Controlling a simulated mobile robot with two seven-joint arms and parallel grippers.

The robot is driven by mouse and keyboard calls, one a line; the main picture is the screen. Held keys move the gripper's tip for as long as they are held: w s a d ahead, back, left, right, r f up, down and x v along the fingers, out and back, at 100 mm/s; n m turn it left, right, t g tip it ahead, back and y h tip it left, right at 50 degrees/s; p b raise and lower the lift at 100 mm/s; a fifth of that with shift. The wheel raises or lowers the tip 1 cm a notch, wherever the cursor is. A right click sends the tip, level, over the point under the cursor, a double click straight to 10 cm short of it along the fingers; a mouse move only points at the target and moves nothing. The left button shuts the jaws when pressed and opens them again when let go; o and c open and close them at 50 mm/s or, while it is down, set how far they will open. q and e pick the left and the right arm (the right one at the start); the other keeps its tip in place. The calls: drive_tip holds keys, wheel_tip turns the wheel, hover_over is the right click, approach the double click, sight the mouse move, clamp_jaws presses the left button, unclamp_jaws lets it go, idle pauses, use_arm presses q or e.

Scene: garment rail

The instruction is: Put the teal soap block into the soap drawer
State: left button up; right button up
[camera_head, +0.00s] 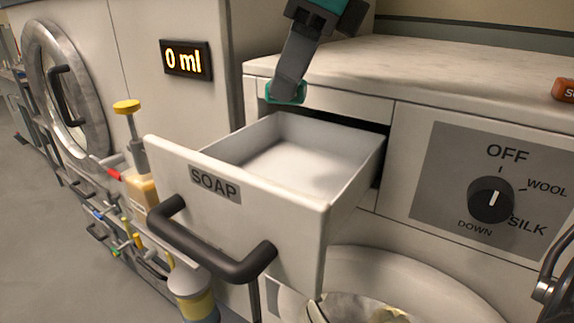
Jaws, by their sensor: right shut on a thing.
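The teal soap block (286,93) is held at the fingertips of my right gripper (289,82). The gripper points down and is shut on the block, covering part of it. The block is above the back left part of the soap drawer (263,205), apart from the drawer floor. The drawer is pulled open; its white inside is empty and its front bears the label SOAP and a dark bar handle (205,245). My left gripper is not in view.
A dial (491,200) marked OFF, WOOL, SILK and DOWN is on the panel at right. A display (186,60) reads 0 ml. A yellow-topped dispenser (138,160) stands left of the drawer. An orange-brown item (564,90) lies on the machine top. Below is a round opening with cloth (355,308).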

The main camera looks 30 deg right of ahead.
wheel_tip(320, 180, down, 13)
drive_tip(key=shift+r+b, duration=0.2)
drive_tip(key=shift+b, duration=1)
drive_tip(key=o, duration=1)
drive_tip(key=shift+r, duration=0.1)
drive_tip(key=shift+r+p, duration=0.4)
drive_tip(key=shift+r, duration=0.05)
drive_tip(key=p+v, duration=0.1)
drive_tip(key=v, duration=1)
drive_tip(key=shift+r+p, duration=0.2)
drive_tip(key=shift+p, duration=0.15)
drive_tip(key=shift+s+f, duration=0.1)
drive_tip(key=shift+s, duration=0.05)
